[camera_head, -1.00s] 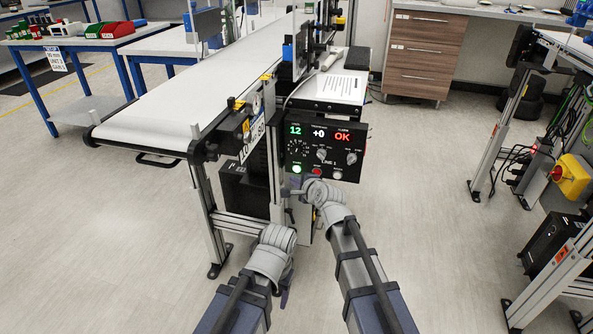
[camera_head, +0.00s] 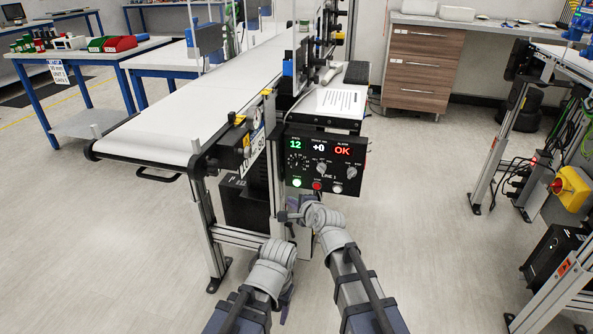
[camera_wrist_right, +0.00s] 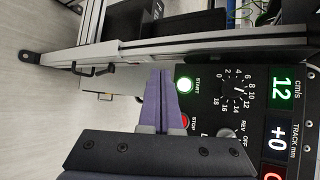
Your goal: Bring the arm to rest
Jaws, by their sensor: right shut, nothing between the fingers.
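My right arm comes in from the bottom. Its gripper (camera_head: 284,216) is just below the lower left edge of the black control panel (camera_head: 325,160). In the right wrist view the two purple fingers (camera_wrist_right: 162,75) are together with nothing between them, beside the panel's green START button (camera_wrist_right: 185,84) and red STOP button (camera_wrist_right: 184,121); contact does not show. My left gripper (camera_head: 287,298) is low in the head view, mostly hidden behind its own wrist, so its jaw state is unclear.
The white belt conveyor (camera_head: 175,125) with its metal frame stands at centre left. The panel reads 12, +0 and OK, and its green button is lit. A printed sheet (camera_head: 341,103) lies above it. Another metal frame (camera_head: 497,165) stands at right. Open floor (camera_head: 430,240) lies between.

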